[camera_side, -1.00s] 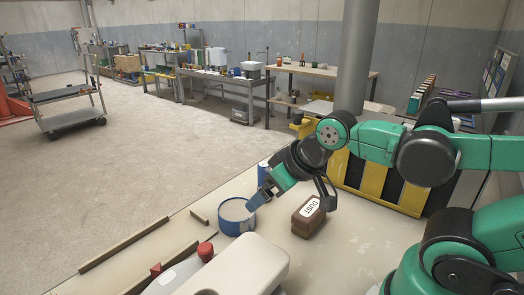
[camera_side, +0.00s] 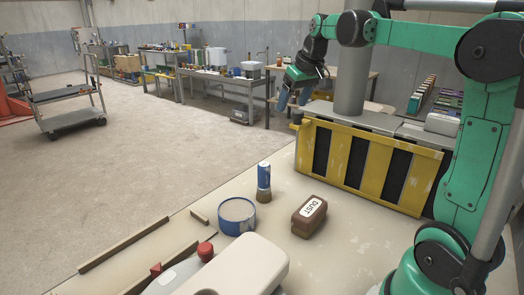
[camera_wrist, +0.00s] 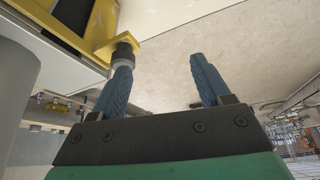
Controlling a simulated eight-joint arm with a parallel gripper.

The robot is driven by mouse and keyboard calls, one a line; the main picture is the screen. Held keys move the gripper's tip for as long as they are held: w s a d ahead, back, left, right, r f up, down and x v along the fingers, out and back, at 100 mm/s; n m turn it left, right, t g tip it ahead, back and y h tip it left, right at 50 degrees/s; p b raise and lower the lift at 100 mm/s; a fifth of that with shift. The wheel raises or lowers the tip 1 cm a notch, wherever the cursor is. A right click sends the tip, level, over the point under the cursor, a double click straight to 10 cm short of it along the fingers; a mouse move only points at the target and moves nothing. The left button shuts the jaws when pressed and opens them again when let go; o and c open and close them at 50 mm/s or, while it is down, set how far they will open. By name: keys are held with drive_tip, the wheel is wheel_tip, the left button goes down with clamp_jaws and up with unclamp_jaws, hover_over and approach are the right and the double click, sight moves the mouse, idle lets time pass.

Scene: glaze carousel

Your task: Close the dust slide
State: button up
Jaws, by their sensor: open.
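A brown block (camera_side: 309,224) with a white DUST label lies on the pale table in the side view. I cannot tell whether it is the dust slide. A yellow frame (camera_side: 369,165) with dark slots stands behind it under a grey top. A dark knob (camera_wrist: 124,50) on a yellow bracket (camera_wrist: 105,28) is close by the left finger in the wrist view; whether they touch is unclear.
A blue round tub (camera_side: 236,217) and a blue-and-brown upright cylinder (camera_side: 264,182) stand left of the block. Wooden strips (camera_side: 125,244) and a pale rounded casing (camera_side: 232,268) lie at the front left. A grey post (camera_side: 355,70) rises close right of my gripper.

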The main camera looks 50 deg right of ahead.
sight(299, 111)
drive_tip(key=shift+m, duration=0.3)
drive_tip(key=d, duration=0.4)
drive_tip(key=shift+d+r, duration=0.15)
drive_tip(key=shift+d, duration=0.4)
drive_tip(key=shift+x, duration=2.85)
drive_tip(key=shift+s, duration=0.1)
clamp_jaws()
